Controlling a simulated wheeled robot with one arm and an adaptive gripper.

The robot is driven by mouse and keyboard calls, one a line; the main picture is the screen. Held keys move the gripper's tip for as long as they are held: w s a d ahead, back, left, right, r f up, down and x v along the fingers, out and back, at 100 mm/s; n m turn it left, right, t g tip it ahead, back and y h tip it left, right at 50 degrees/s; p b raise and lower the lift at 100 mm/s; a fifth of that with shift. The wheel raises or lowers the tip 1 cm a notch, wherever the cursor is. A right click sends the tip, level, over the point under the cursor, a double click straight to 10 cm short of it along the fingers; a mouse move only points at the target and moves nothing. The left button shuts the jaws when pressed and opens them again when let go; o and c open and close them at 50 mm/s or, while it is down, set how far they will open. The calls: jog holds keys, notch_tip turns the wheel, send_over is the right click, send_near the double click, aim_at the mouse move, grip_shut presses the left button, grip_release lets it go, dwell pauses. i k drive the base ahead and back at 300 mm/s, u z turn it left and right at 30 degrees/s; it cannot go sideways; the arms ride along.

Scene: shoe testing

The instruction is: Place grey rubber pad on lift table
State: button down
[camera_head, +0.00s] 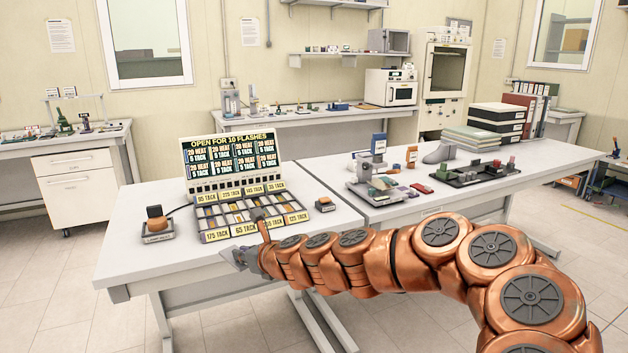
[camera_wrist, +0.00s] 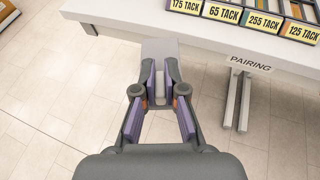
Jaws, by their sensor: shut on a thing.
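My gripper (camera_wrist: 160,88) is shut, with a flat grey piece, seemingly the grey rubber pad (camera_wrist: 160,48), sticking out beyond its fingertips. In the head view my gripper (camera_head: 250,260) hangs past the near edge of the left table, in front of the labelled tray. The held pad shows there only as a small grey shape (camera_head: 236,258). I cannot pick out the lift table for certain; a grey stand (camera_head: 371,164) with small parts around its foot is on the right table.
The labelled tray (camera_head: 213,235) of strips and a sign board (camera_head: 231,160) stand on the left table. An orange-knobbed box (camera_head: 157,223) is at its left. The right table holds a dark tray (camera_head: 472,179), a grey shoe form (camera_head: 440,152) and stacked binders (camera_head: 497,124).

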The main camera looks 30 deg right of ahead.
aim_at(379, 183)
jog(key=u, duration=0.15)
jog(key=i, duration=0.85)
jog(key=z, duration=0.7)
jog(key=i, duration=0.6)
jog(key=z, duration=0.6)
